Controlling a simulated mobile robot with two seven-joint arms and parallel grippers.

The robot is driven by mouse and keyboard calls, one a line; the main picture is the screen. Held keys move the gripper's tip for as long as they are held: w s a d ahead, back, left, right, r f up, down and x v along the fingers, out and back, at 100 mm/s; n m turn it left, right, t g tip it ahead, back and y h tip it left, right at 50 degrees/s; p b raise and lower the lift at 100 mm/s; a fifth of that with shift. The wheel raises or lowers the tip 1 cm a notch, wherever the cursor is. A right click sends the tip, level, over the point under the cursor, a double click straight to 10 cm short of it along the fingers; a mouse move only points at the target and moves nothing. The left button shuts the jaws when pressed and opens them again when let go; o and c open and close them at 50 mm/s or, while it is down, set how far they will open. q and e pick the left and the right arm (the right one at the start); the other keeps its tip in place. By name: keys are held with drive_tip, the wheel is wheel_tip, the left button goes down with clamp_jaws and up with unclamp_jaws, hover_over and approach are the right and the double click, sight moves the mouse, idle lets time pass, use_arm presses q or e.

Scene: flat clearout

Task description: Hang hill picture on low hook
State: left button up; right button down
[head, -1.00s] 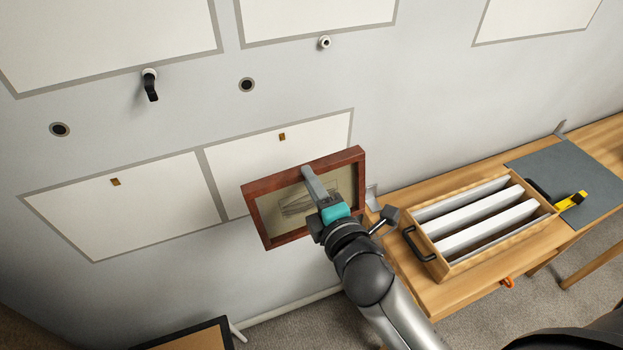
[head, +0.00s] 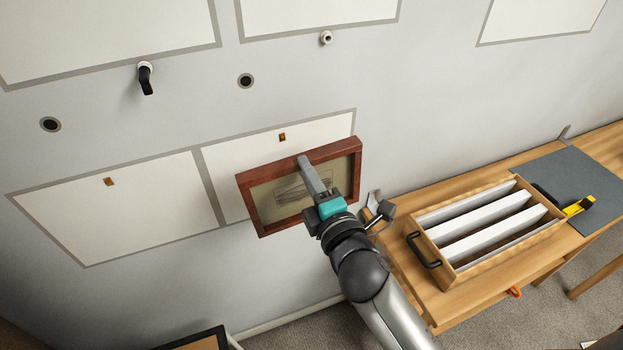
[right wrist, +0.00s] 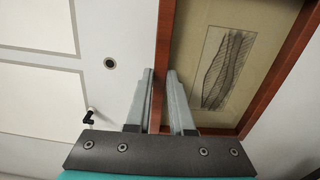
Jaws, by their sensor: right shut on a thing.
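The hill picture (head: 270,200) has a red-brown wooden frame, a beige mat and a dark line drawing. My right gripper (head: 306,168) is shut on one frame bar, which lies between its fingers in the right wrist view (right wrist: 159,95). The picture is held before the lower right white panel, overlapping its lower right part. Any gap to the wall cannot be told. A small brass hook (head: 282,137) shows on that panel just above the frame. Another brass hook (head: 109,182) is on the lower left panel. My left gripper is not in view.
A wooden bench (head: 455,295) stands at the right with a slotted wooden crate (head: 440,275), a grey mat (head: 585,165) and a yellow tool (head: 578,206). A black peg (head: 146,80) and a white knob (head: 326,38) stick out of the wall. A dark-framed board (head: 215,336) is low down.

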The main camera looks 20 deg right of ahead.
drive_tip(key=shift+w+a+r, duration=0.1)
drive_tip(key=shift+w+r, duration=0.05)
drive_tip(key=shift+w, duration=4.05)
drive_tip(key=shift+w, duration=0.2)
drive_tip(key=shift+w+a+b, duration=0.1)
drive_tip(key=shift+w+b, duration=0.2)
drive_tip(key=shift+w, duration=0.9)
drive_tip(key=shift+f, duration=0.3)
drive_tip(key=shift+f+b, duration=0.7)
drive_tip(key=shift+f, duration=0.15)
